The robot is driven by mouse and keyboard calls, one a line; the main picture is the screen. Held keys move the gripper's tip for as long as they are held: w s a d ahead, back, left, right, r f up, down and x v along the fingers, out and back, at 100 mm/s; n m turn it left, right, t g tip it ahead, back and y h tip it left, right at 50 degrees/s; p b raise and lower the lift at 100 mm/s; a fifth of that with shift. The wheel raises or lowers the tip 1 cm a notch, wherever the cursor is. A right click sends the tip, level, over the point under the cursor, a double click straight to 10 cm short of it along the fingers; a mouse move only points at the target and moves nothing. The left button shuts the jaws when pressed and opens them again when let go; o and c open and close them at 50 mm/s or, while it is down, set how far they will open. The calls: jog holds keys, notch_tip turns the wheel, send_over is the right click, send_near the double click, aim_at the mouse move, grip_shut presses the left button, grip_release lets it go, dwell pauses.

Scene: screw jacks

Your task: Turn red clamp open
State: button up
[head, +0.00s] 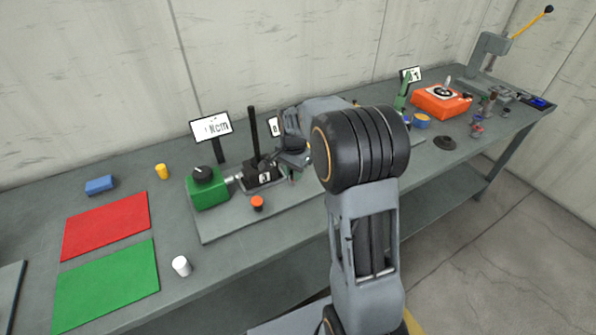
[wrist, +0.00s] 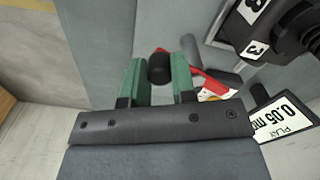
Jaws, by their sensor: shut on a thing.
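The red clamp (wrist: 205,82) shows in the wrist view as a red lever piece just right of my gripper's fingers, partly hidden behind the right finger. A black rounded knob (wrist: 159,66) sits between the two green fingertips of my gripper (wrist: 160,72), which are shut on it. The knob appears to belong to the clamp's lever, but the join is hidden. In the head view my gripper (head: 292,172) is over the grey plate beside the black block, and my arm hides the clamp there.
A black block (wrist: 262,30) with number labels and a "0.05 mm" sign (wrist: 285,118) stand close to the right in the wrist view. A green box with a dial (head: 208,190) and an orange button (head: 257,202) are left of my gripper. An orange box (head: 440,103) stands farther right.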

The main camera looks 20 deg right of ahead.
jog(key=shift+w+a+m, duration=0.25)
jog(key=shift+a+m, duration=0.25)
jog(key=shift+m, duration=0.6)
jog(key=shift+w+a+m, duration=0.25)
jog(key=shift+a+m, duration=0.2)
jog(key=shift+m, duration=0.65)
jog(key=shift+r, duration=0.1)
jog(key=o, duration=0.9)
notch_tip(320, 180, up, 14)
jog(key=shift+f+b, duration=0.15)
jog(key=shift+b, duration=0.2)
